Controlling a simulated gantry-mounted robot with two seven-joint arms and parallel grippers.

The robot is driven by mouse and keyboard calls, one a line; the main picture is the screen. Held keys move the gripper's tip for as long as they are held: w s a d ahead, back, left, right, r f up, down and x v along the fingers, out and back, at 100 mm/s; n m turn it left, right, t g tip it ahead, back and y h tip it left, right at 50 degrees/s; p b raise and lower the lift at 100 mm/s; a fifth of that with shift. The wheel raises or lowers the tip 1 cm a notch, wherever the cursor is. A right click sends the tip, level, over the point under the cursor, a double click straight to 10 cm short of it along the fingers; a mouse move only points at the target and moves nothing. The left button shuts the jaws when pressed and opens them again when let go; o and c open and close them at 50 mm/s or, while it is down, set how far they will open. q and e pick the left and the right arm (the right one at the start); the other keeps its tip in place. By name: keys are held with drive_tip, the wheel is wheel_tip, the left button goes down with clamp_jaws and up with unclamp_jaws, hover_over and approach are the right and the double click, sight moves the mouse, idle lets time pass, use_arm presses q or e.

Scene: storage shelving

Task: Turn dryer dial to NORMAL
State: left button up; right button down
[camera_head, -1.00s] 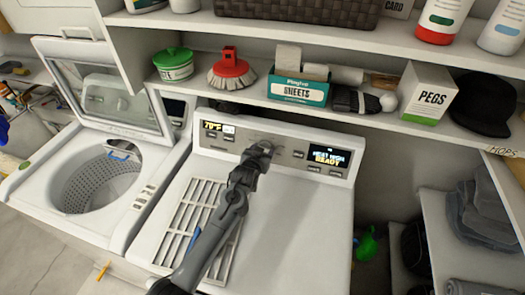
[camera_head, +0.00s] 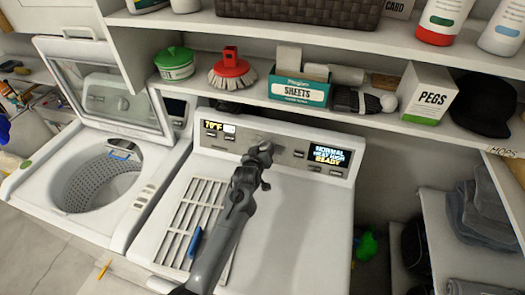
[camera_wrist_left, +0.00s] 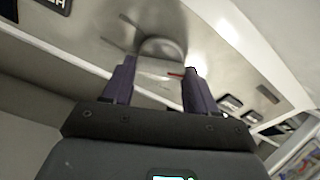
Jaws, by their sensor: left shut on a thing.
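The dryer (camera_head: 290,225) stands in the middle of the head view, with a grey control panel along its back. The panel's right display (camera_head: 328,155) reads NORMAL, HEAT HIGH, READY. My left gripper (camera_head: 262,152) is at the middle of the panel and hides most of the dial there. In the left wrist view, the round metallic dial (camera_wrist_left: 163,47) lies at the fingertips of my left gripper (camera_wrist_left: 158,78). The fingers are apart with the dial's grip between them, and a small red mark shows there. My right gripper is not in view.
An open washer (camera_head: 100,185) stands left of the dryer. The shelf above holds a green-lidded tub (camera_head: 174,66), a red brush (camera_head: 231,68), a SHEETS box (camera_head: 299,88) and a PEGS box (camera_head: 428,95). A blue item (camera_head: 195,242) lies on the dryer's vent grille.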

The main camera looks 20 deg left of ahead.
use_arm(q)
drive_tip(key=o, duration=1.1)
drive_tip(key=shift+c, duration=0.2)
drive_tip(key=shift+s, duration=0.1)
drive_tip(key=b+v, duration=0.1)
drive_tip(key=v, duration=0.9)
drive_tip(key=shift+s, duration=0.3)
drive_tip(key=shift+d+r, duration=0.1)
drive_tip(key=shift+r, duration=0.1)
